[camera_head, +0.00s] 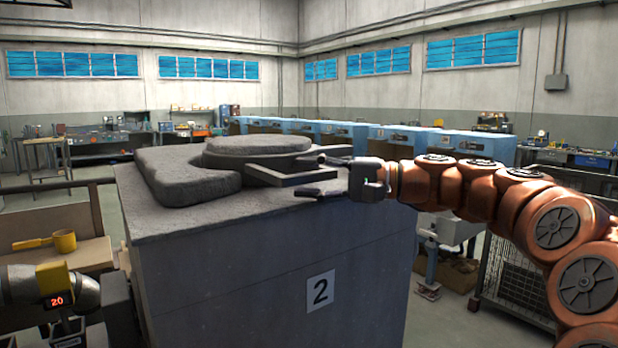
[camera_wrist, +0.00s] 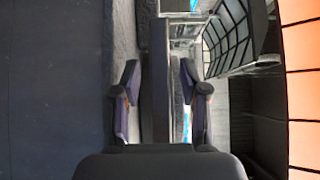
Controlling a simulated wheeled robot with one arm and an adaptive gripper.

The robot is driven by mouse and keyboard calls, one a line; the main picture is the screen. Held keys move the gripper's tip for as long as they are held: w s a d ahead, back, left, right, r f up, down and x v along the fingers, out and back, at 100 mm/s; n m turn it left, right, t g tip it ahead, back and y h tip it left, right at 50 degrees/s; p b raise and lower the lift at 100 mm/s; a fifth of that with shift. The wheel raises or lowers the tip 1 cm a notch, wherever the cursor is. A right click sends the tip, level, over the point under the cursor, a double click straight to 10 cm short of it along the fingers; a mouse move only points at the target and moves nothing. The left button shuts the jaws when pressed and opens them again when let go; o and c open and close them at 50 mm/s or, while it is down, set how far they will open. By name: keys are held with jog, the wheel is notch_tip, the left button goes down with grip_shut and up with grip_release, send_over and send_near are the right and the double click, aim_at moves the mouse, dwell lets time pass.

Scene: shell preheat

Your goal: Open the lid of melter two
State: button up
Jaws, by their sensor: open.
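Melter two (camera_head: 240,262) is a large grey box with a "2" label on its front. Its round grey lid (camera_head: 258,144) lies flat on top, closed. My gripper (camera_head: 312,176) is open at the handle, reaching in from the right. In the wrist view, the handle (camera_wrist: 160,105) runs between the two fingers of my gripper (camera_wrist: 159,72), with a visible gap on each side. The far end of the handle is partly hidden by the fingers in the head view.
A raised grey slab (camera_head: 180,178) lies on the melter's top beside the lid. A device with a red "20" display (camera_head: 59,300) is at lower left. Blue machines (camera_head: 395,138) stand behind.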

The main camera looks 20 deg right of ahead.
grip_shut()
dwell(0.3)
dwell(0.4)
